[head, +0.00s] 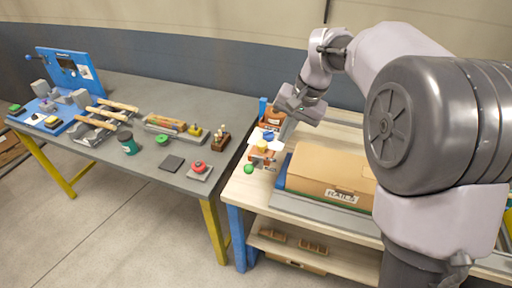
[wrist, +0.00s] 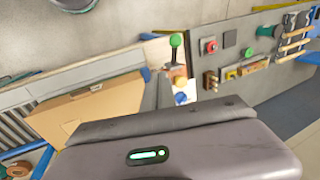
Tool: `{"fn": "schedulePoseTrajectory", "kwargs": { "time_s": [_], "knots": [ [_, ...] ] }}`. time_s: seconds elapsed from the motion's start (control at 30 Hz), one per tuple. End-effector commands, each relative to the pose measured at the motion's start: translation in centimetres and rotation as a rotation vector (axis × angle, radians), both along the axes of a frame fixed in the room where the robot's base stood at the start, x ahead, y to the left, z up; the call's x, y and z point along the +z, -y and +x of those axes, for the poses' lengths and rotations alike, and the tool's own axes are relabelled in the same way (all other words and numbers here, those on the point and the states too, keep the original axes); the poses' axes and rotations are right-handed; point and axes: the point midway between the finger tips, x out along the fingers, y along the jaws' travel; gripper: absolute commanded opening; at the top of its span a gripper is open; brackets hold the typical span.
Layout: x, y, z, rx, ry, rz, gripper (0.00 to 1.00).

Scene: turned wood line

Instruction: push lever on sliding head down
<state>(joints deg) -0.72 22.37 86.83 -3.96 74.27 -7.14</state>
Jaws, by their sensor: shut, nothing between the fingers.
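A small assembly with ball knobs stands at the left end of the wooden-topped bench. Its green knob (head: 248,169) is nearest the front, with a yellow knob (head: 262,146) and a blue knob (head: 269,136) behind. In the wrist view the green knob (wrist: 176,40) sits on a dark lever stem, with the yellow and blue knobs below it. I cannot tell for sure which part is the sliding head. My gripper (head: 281,138) is shut and empty, pointing down just right of the knobs. Whether it touches any knob is unclear.
A cardboard box (head: 331,178) lies close to the right of my gripper. The floor in front is clear.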

Motion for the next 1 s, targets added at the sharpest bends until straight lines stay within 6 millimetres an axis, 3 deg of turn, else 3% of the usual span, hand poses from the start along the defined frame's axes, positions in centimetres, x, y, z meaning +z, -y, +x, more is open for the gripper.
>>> {"fn": "schedulePoseTrajectory", "kwargs": {
  "time_s": [0.23,0.67,0.8,1.0],
  "knots": [
    [-1.3,-0.3,0.1,0.000,-0.001,-0.001,0.00],
    [-10.1,-2.7,1.4,0.000,-0.001,-0.001,0.00],
    [-10.7,-4.9,1.1,0.003,0.001,0.000,0.00],
    [-11.2,-6.2,1.0,0.001,0.001,0.000,0.00]
  ]
}}
